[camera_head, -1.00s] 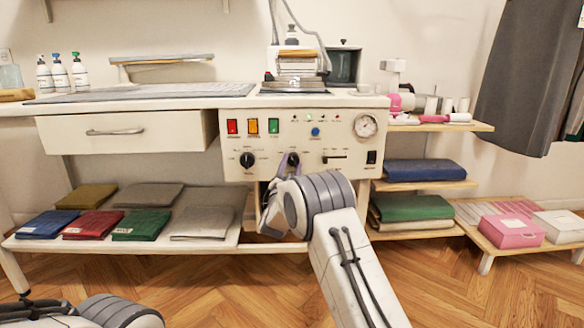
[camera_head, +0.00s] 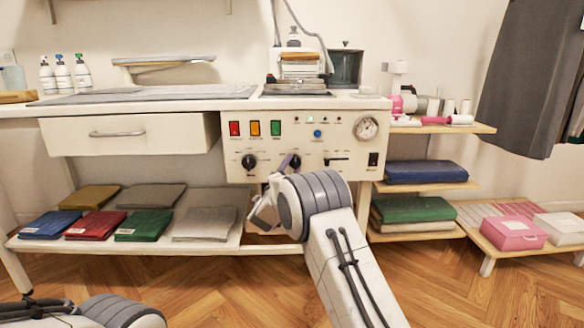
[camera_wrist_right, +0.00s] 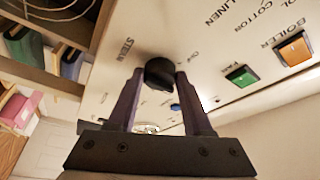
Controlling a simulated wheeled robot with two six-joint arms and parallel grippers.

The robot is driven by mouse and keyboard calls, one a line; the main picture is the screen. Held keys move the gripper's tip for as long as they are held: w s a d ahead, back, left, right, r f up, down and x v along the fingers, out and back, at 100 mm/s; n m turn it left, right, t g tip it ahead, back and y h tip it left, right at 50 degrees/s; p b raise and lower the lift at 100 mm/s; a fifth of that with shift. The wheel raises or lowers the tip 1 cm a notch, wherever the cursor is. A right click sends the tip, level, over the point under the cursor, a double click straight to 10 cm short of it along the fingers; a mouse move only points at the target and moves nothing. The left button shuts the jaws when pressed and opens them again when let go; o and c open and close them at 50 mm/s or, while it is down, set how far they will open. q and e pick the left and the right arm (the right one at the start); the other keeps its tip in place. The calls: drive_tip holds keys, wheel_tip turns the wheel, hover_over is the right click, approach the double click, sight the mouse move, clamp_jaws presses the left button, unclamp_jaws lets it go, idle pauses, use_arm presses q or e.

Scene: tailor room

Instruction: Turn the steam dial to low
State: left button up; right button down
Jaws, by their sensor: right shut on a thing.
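The steam dial (camera_wrist_right: 160,73) is a round black knob on the white control panel (camera_wrist_right: 225,50), under printed lettering that reads like "STEAM". My right gripper (camera_head: 289,161) is at the panel front, right of another black dial (camera_head: 248,161). In the right wrist view its two dark fingers are shut on the steam dial, one on each side. In the head view the gripper and wrist hide most of this dial, and its pointer cannot be read. Only part of my left arm shows at the bottom left; its gripper is out of view.
The panel also has red (camera_head: 234,128), orange (camera_head: 254,128) and green (camera_head: 275,127) switches, a blue button (camera_head: 317,133), a gauge (camera_head: 366,128) and a slider (camera_head: 336,158). A drawer (camera_head: 130,134) is left. Folded cloths lie on the lower shelf (camera_head: 130,247).

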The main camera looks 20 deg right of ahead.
drive_tip(key=shift+c, duration=1.6)
unclamp_jaws()
drive_tip(key=shift+a, duration=0.1)
drive_tip(key=shift+s+a, duration=0.25)
drive_tip(key=shift+s, duration=0.15)
drive_tip(key=p+v, duration=0.3)
drive_tip(key=v, duration=0.6)
drive_tip(key=shift+s, duration=0.15)
drive_tip(key=shift+a+f, duration=0.1)
drive_tip(key=shift+f, duration=0.05)
